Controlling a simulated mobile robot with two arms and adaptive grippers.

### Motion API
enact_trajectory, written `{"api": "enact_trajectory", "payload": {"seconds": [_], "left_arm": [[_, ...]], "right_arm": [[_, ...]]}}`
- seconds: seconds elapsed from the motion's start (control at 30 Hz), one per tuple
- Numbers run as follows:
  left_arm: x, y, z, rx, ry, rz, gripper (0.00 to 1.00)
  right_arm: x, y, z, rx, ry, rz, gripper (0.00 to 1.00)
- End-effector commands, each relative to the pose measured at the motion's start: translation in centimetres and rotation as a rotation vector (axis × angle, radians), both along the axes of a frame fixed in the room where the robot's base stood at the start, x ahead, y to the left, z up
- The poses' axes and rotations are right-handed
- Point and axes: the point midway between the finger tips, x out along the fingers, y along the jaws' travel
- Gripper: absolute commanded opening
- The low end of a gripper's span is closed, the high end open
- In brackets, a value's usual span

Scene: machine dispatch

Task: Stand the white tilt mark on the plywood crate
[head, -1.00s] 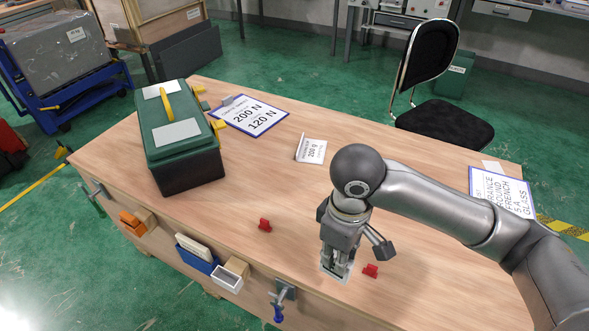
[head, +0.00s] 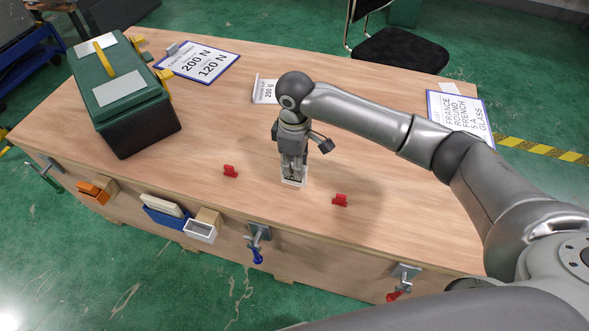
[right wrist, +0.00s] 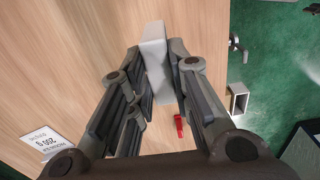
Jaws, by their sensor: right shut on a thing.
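My left gripper is not in view.
A black chair (head: 400,50) is beyond the bench. Bins (head: 165,217) and clamps (head: 258,240) line the front.

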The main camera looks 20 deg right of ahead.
Motion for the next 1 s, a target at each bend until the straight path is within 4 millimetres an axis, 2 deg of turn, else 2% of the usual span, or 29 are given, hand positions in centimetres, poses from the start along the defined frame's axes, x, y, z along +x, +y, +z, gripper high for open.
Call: {"api": "enact_trajectory", "payload": {"seconds": [0.17,0.4,0.77,0.8,0.93,1.0], "left_arm": [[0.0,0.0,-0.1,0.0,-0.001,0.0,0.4],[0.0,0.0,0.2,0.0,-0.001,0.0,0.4],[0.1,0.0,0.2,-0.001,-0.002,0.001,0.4],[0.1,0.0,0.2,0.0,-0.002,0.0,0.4],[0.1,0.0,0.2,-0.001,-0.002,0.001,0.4],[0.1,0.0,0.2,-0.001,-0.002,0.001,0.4]], "right_arm": [[0.6,-0.2,-0.8,-0.001,0.0,-0.002,0.0],[0.7,-0.2,-3.8,-0.001,0.0,0.0,0.0],[0.7,-0.2,-4.2,-0.001,0.0,0.0,0.0],[0.7,-0.2,-4.3,-0.001,-0.001,0.0,0.22],[0.7,-0.2,-4.3,-0.001,-0.001,0.0,0.38],[0.7,-0.2,-4.2,-0.001,-0.002,0.0,0.41]]}}
